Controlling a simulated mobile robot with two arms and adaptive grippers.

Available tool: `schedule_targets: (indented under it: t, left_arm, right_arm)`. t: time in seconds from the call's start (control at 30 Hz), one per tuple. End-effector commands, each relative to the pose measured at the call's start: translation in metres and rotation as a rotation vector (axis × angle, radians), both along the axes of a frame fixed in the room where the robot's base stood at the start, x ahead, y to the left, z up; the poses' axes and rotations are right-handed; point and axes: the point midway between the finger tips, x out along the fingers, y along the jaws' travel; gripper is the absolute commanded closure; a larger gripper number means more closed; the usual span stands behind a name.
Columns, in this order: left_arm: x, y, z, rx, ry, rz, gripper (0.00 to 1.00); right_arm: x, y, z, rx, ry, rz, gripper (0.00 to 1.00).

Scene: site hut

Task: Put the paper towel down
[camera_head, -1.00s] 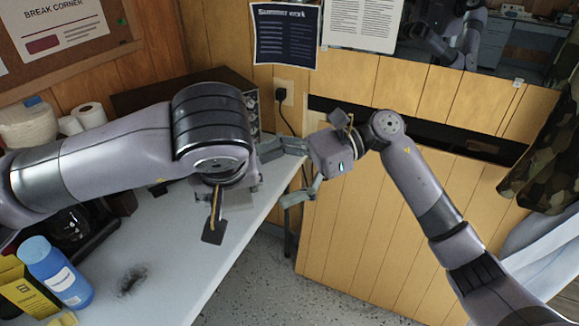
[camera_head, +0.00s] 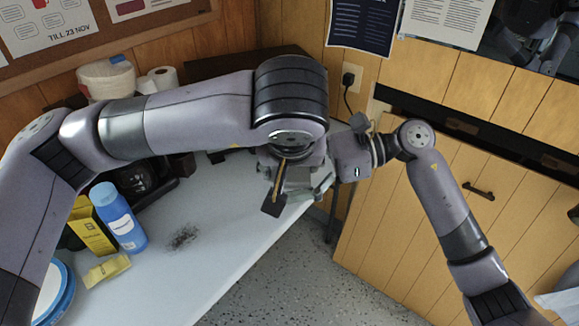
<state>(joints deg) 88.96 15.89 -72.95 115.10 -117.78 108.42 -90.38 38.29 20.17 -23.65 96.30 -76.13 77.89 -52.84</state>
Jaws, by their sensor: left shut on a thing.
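My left arm reaches over the white table, and my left gripper (camera_head: 283,190) is below its dark wrist, over the table's right end. It is shut, but the wrist hides what sits between its fingers, so I cannot see the paper towel there. My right gripper (camera_head: 322,186) points left, close beside the left one. Its lower finger stands away from its body, and the other is partly hidden behind the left wrist. It looks open, and I see nothing in it.
The white table (camera_head: 215,262) has free room at its front and middle, with a dark smudge (camera_head: 184,237). White rolls (camera_head: 163,78) stand behind.

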Motion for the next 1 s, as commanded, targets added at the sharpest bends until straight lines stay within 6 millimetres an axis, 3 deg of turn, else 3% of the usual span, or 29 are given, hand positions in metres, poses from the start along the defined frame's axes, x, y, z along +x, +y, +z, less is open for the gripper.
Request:
schedule_targets:
  t: [0.53,0.57,0.9,1.0]
  left_arm:
    - [0.0009,-0.0003,0.0007,-0.001,-0.003,0.000,0.68]
    - [0.0010,-0.0003,0.0007,-0.001,-0.003,0.000,0.44]
    - [0.0003,-0.0001,0.0003,-0.001,-0.001,-0.001,0.22]
    - [0.0002,-0.0001,0.0002,0.000,-0.001,0.000,0.22]
  right_arm:
    - [-0.0020,0.0008,0.0000,0.000,0.000,0.007,0.44]
    - [-0.0021,0.0009,0.0001,0.000,0.001,0.008,0.44]
    - [-0.0007,0.0001,0.0000,0.000,0.001,0.003,0.45]
    - [-0.0004,0.0000,0.0000,0.000,0.000,0.002,0.45]
